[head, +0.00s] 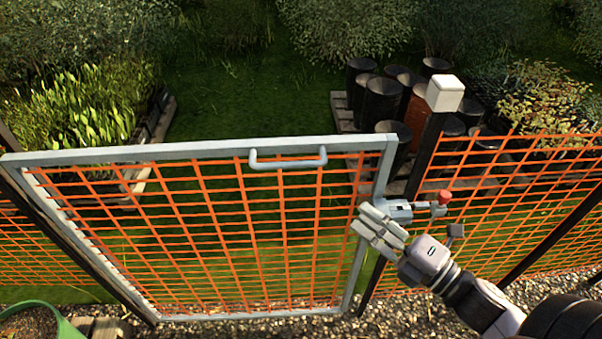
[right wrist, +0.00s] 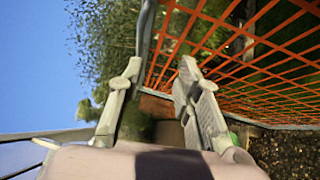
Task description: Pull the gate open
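The gate has a grey metal frame (head: 200,150) filled with orange mesh. A grey bar handle (head: 288,160) sits on its top rail. My right gripper (head: 368,222) is in front of the gate's right upright, just below the latch and right of the handle. In the right wrist view its two fingers (right wrist: 160,80) are spread with nothing gripped between them; a grey frame bar (right wrist: 146,35) runs beyond them. My left gripper is out of view.
Orange mesh fence (head: 520,190) continues to the right of the post. Black pots (head: 382,100) and leafy plants (head: 90,110) stand behind the fence. A green tub (head: 45,318) is at the lower left. Gravel (head: 400,315) covers the ground in front.

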